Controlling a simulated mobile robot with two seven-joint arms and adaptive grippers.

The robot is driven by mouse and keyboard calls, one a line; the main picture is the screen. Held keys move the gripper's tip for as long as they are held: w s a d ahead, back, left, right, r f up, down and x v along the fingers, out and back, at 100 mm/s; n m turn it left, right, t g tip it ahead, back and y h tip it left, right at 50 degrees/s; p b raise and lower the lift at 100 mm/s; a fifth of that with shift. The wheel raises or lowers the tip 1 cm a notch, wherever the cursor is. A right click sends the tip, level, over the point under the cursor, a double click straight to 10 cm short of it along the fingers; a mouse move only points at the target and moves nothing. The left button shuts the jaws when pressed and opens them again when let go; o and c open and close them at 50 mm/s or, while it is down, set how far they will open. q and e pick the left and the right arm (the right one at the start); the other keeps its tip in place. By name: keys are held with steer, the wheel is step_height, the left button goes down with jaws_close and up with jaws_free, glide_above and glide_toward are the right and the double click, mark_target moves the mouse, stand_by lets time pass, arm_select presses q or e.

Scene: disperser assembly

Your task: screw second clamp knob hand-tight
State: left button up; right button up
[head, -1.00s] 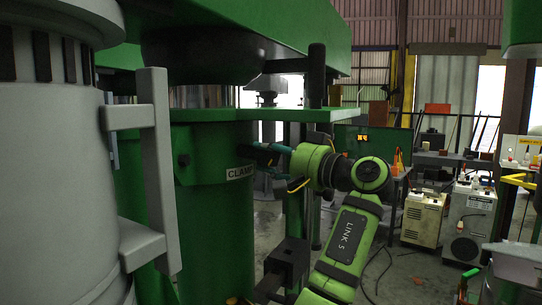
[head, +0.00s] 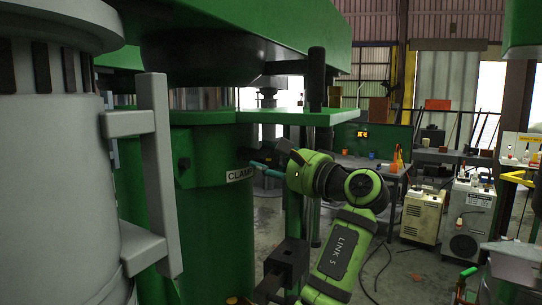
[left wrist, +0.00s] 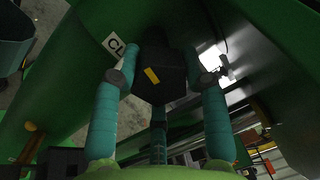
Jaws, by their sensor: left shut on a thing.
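The clamp knob (left wrist: 162,72) is a black faceted block with a yellow stripe in the left wrist view. My left gripper (left wrist: 163,78) has its teal fingers around it, shut on it from both sides. In the head view my left gripper (head: 265,168) reaches in beside the green vessel, just right of the white CLAMP label (head: 240,174). The knob is too dark and too covered there to make out clearly. The label's edge also shows in the left wrist view (left wrist: 114,44). How far the knob is screwed in cannot be told. My right gripper is not in view.
A green flange (head: 275,116) overhangs the gripper. A grey cylinder with a handle (head: 158,180) fills the left. Carts and benches stand farther back right.

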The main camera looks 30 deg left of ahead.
arm_select(q)
steer(key=shift+f+m+p, duration=0.1)
steer(key=shift+m+p, duration=0.75)
steer(key=shift+m, duration=1.15)
steer(key=o, duration=1.2)
steer(key=shift+s+a, duration=0.1)
steer(key=shift+s, duration=0.1)
steer(key=shift+d+t, duration=0.4)
steer(key=v, duration=1.1)
steer(key=shift+r, duration=0.25)
